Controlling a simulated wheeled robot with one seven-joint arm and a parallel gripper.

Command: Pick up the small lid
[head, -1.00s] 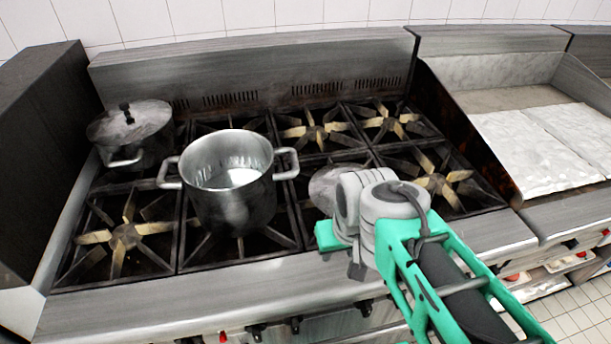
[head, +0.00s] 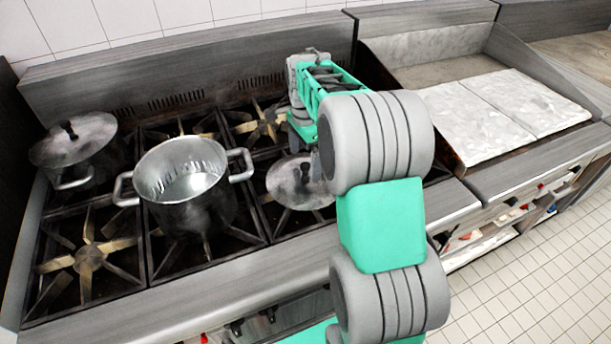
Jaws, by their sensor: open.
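A round grey metal lid (head: 292,192), the smaller of the two lids in view, lies on the front burner right of the open pot. Its dark handle stands up near its middle, and my arm covers part of its right side. My gripper (head: 301,138) is over the stove just behind and above this lid, partly hidden by my own arm. It is open, with nothing seen in it, and appears apart from the lid. A larger lid (head: 72,140) with a dark knob sits on a pot at the back left.
An open steel pot (head: 185,185) with two side handles stands on the stove left of the small lid. The front left burner (head: 88,258) is bare. A griddle with pale slabs (head: 500,112) is at the right. A steel backsplash (head: 190,75) rises behind the burners.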

